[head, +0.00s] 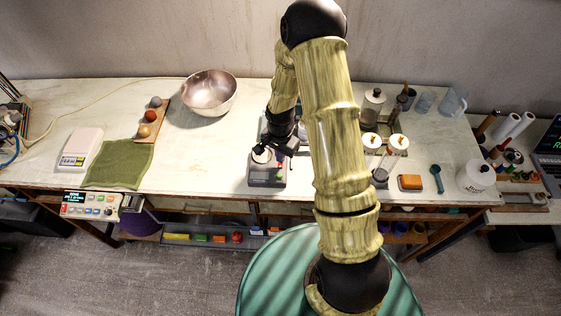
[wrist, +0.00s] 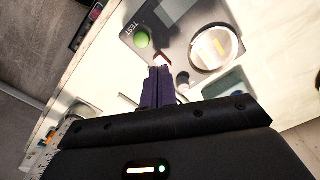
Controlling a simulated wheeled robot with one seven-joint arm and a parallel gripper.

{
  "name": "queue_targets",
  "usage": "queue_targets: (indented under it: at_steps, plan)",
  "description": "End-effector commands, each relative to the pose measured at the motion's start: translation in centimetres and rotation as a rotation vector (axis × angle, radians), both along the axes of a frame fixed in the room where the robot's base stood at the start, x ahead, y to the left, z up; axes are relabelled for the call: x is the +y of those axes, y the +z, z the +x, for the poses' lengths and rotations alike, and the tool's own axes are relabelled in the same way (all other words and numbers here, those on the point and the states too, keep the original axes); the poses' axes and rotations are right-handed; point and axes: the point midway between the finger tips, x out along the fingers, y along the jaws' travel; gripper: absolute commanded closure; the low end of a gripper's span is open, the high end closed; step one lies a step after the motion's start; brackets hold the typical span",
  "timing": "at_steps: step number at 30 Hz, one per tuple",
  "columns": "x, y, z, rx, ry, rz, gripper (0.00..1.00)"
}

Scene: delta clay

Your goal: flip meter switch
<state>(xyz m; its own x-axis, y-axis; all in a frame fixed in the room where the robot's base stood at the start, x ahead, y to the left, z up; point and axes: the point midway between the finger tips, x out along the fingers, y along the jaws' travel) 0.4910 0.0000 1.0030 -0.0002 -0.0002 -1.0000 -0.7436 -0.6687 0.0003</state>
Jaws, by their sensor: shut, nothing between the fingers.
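The meter is a grey box (head: 267,181) near the front edge of the table, below my gripper (head: 280,153). In the wrist view the meter (wrist: 178,45) fills the upper middle, with a "TEST" label, a green button (wrist: 141,40), a dark display and a round light dial (wrist: 213,48). A small red and white switch (wrist: 162,59) sits between the button and the dial. My gripper (wrist: 157,72) is shut and empty, its dark purple fingertips right at the switch. The tips partly cover the switch, so I cannot tell whether they touch it.
A metal bowl (head: 209,93), a wooden strip with balls (head: 151,122), a green cloth (head: 121,165) and a white scale (head: 82,147) are to the left. Jars, an orange sponge (head: 410,182) and a white container (head: 475,176) stand to the right.

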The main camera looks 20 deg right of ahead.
Motion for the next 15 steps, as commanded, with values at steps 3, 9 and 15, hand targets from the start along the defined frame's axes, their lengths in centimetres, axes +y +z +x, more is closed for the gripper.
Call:
queue_targets:
  at_steps: [3, 9, 15]
  plan:
    - [0.0, 1.0, 0.0, 0.000, 0.001, 0.000, 1.00]
    - [0.0, 2.3, 0.0, 0.000, 0.000, 0.000, 1.00]
    - [0.0, 3.6, 0.0, -0.001, 0.001, 0.000, 1.00]
